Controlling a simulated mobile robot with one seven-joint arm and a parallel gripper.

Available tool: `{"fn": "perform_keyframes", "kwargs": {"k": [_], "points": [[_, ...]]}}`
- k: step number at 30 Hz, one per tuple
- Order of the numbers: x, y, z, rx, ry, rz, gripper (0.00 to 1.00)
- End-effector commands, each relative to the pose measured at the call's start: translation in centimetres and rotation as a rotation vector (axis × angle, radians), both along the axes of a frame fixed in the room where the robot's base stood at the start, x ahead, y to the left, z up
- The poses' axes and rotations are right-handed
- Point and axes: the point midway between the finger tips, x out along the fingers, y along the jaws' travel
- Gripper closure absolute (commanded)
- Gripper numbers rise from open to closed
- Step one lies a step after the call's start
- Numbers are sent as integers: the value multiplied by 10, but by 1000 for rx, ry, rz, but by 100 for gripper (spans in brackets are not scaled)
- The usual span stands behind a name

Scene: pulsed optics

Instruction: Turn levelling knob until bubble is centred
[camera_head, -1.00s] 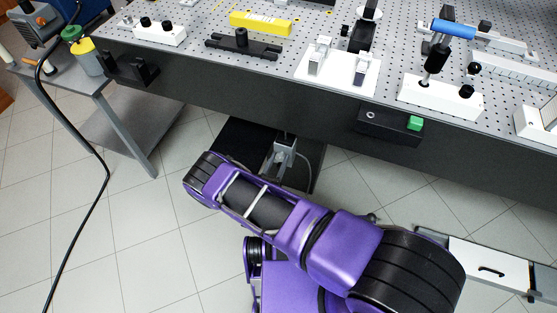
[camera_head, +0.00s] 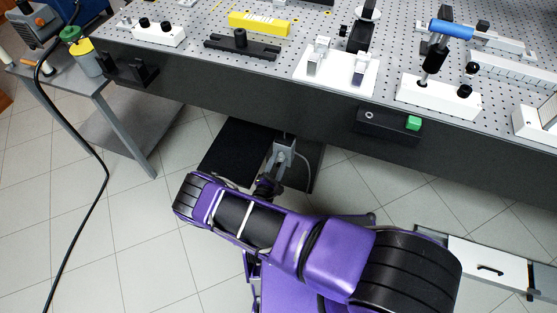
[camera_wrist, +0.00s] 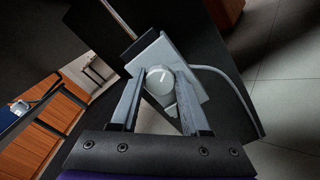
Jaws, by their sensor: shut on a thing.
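The levelling knob (camera_wrist: 159,74) is a round, light-grey knob with a pale line on its face, on a grey bracket (camera_wrist: 188,62) in the wrist view. My gripper (camera_wrist: 160,88) has one finger on each side of it and is shut on it. In the head view the grey bracket (camera_head: 284,152) sits under the front of the table, above a black floor plate. My gripper (camera_head: 267,187) is dark and partly hidden by my purple arm there; the knob is hidden. I cannot make out a bubble in either view.
The perforated optics table (camera_head: 205,57) overhangs the bracket. It carries a yellow bar (camera_head: 260,22), white mounts and a blue cylinder (camera_head: 453,28). A grey cable loops beside the bracket. A grey side table (camera_head: 70,80) stands left. The tiled floor at left is mostly clear.

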Motion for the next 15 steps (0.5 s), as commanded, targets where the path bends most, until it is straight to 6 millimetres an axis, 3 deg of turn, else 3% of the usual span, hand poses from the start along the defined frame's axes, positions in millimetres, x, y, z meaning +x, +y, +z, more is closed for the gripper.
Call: {"fn": "perform_keyframes", "kwargs": {"k": [15], "points": [[-1,-1,-1,390,-140,1,100]]}}
